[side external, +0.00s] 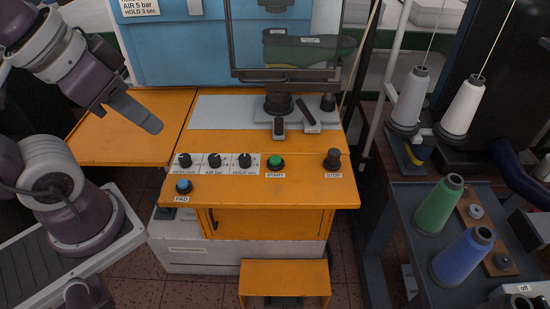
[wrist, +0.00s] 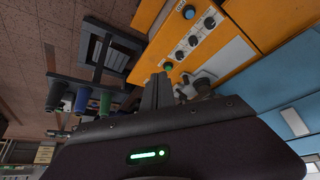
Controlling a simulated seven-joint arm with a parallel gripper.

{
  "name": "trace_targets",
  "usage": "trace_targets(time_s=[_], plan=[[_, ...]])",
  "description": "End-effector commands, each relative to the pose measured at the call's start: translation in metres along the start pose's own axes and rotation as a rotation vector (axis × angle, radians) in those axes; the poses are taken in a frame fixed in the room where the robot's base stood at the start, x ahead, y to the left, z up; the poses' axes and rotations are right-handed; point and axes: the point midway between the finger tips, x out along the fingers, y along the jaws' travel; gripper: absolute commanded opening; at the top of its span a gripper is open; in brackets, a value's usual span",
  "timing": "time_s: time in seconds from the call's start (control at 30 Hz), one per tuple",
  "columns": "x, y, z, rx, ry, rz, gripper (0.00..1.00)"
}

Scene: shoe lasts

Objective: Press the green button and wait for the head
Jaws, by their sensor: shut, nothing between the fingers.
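The green button (side external: 275,162), labelled START, sits on the front of the orange machine table (side external: 330,195). It also shows in the wrist view (wrist: 168,66), just beyond my fingers. My gripper (side external: 153,124) is shut and empty, above the left part of the table. It is well to the left of the green button and apart from it. In the wrist view my closed fingers (wrist: 158,92) point up the picture. A green shoe-shaped piece (side external: 300,50) shows inside the dark-framed guard (side external: 285,73) at the back. Which part is the head I cannot tell.
Several dials (side external: 214,161) stand left of the green button, with a blue PAD button (side external: 183,186) below them. A dark STOP knob (side external: 333,158) is to its right. Black clamp parts (side external: 280,104) stand behind. A thread-spool rack (side external: 440,205) is at right.

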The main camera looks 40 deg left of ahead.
Motion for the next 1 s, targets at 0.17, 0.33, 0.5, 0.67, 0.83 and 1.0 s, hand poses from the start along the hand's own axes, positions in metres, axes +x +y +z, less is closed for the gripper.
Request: trace_targets(time_s=[0.17,0.33,0.5,0.67,0.83,1.0], plan=[[0.007,-0.004,-0.008,-0.001,-0.01,-0.031,0.0],[0.054,-0.025,-0.049,0.012,-0.06,-0.15,0.0],[0.129,-0.042,-0.086,0.035,-0.1,-0.142,0.0],[0.203,-0.04,-0.108,-0.014,-0.084,0.025,0.0],[0.249,-0.026,-0.134,-0.158,0.017,0.263,0.0],[0.26,-0.021,-0.159,-0.279,0.116,0.408,0.0]])
